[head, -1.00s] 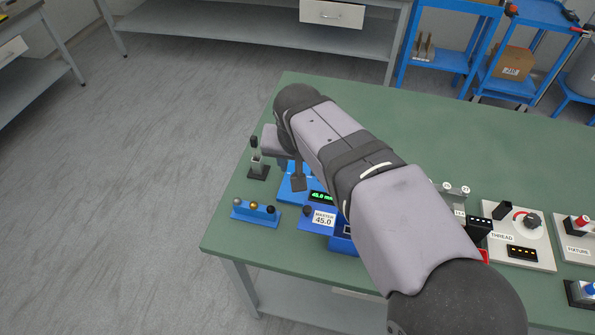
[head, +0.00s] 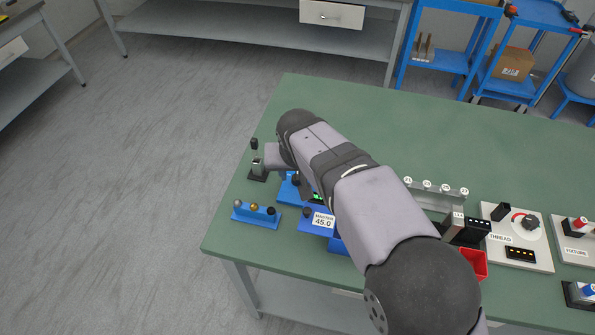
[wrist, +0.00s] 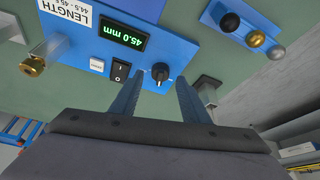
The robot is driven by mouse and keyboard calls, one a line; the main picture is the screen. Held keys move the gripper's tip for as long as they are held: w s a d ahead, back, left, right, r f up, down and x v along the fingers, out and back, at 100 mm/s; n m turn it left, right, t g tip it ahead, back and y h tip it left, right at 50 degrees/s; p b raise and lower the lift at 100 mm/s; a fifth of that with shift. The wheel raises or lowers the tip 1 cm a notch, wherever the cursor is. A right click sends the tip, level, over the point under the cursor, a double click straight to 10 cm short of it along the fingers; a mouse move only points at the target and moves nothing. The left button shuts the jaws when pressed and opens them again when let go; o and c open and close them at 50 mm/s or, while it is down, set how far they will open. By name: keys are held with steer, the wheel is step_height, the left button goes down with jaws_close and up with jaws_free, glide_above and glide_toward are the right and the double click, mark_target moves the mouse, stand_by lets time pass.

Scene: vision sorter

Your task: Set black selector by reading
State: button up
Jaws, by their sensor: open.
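A black selector knob (wrist: 160,74) with a white pointer mark sits on a blue panel (wrist: 185,48) in the wrist view. Beside it is a green digital display (wrist: 124,37) reading 45.0 mm, upside down. A black rocker switch (wrist: 120,71) and a white button (wrist: 97,65) are also on the panel. My gripper (wrist: 161,82) is open, with one finger to each side of the knob in the picture; I cannot tell whether they touch it. In the head view my arm hides much of the panel, and only part of the display (head: 317,197) shows.
A blue stand with several balls (head: 257,214) and a small black post fixture (head: 257,165) are near the table's left edge. The THREAD panel (head: 535,248) and a red bin (head: 474,263) are at right. The table's back is clear.

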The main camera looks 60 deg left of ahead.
steer(key=shift+w+a+f, duration=0.1)
steer(key=shift+a+f, duration=0.1)
steer(key=shift+f, duration=0.3)
steer(key=c, duration=1)
steer(key=shift+r+n+p, duration=0.1)
steer(key=shift+n+p, duration=0.3)
steer(key=shift+n, duration=0.1)
steer(key=n, duration=0.1)
steer(key=n+g+p, duration=0.1)
steer(key=shift+w+d+n+y, duration=0.1)
steer(key=shift+w+n+y, duration=0.1)
steer(key=shift+n+y, duration=0.15)
steer(key=n+g, duration=0.2)
steer(key=n, duration=0.3)
steer(key=shift+w, duration=0.1)
steer(key=shift+n, duration=0.25)
